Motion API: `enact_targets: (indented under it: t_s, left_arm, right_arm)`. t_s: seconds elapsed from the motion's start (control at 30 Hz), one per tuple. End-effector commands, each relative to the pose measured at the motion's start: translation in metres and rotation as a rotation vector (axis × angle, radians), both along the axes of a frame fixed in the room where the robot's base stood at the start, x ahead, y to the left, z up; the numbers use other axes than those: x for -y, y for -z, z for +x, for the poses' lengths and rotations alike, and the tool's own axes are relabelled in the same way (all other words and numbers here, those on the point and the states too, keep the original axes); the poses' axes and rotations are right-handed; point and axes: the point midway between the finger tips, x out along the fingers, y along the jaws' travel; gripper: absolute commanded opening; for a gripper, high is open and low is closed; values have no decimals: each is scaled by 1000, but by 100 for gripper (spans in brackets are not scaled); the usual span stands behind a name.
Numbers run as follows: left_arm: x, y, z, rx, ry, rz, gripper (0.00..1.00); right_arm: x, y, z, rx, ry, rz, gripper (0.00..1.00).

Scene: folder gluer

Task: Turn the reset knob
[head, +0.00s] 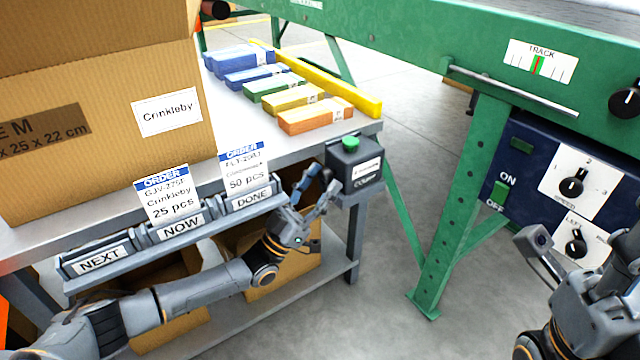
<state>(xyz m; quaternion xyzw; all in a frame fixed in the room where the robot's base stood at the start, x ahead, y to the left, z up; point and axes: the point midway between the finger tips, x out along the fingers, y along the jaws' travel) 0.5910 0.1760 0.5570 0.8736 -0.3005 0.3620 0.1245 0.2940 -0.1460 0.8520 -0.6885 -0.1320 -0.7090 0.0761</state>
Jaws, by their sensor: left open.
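No knob in view carries a readable "reset" label. A dark counter-like box (352,168) with a green button on top and a small white label sits at the right corner of the grey bench. A small dark part (326,174) shows at its left side; I cannot tell whether it is a knob. My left gripper (319,187) is open and empty, its fingertips close to that left side; I cannot tell whether they touch. My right gripper (578,242) is at the lower right, partly cut off, in front of the blue control panel (528,150).
The panel has a speed knob (572,186), a lower knob (575,246) and a green switch (500,190). A black knob (627,100) is on the green machine frame. A carton (100,150), order card holders (180,230) and coloured stacks (285,95) are on the bench.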

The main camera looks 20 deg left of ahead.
Motion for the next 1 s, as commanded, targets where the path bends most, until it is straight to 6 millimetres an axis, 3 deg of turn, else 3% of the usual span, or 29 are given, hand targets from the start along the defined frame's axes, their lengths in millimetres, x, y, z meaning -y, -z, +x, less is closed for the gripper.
enact_targets:
  t_s: [0.03,0.2,0.3,0.63,1.0]
  left_arm:
    - [0,0,0,0,0,0,49]
    - [0,0,0,0,0,0,14]
    - [0,0,0,0,0,0,0]
    - [1,-1,-1,-32,-1,-38,0]
    - [4,-6,-3,-198,-2,-248,0]
  right_arm:
    - [0,0,0,0,0,0,40]
    - [0,0,0,0,0,0,40]
    - [0,0,0,0,0,0,40]
    - [1,-6,-1,-2,-1,5,40]
    - [5,17,5,-162,-8,13,40]
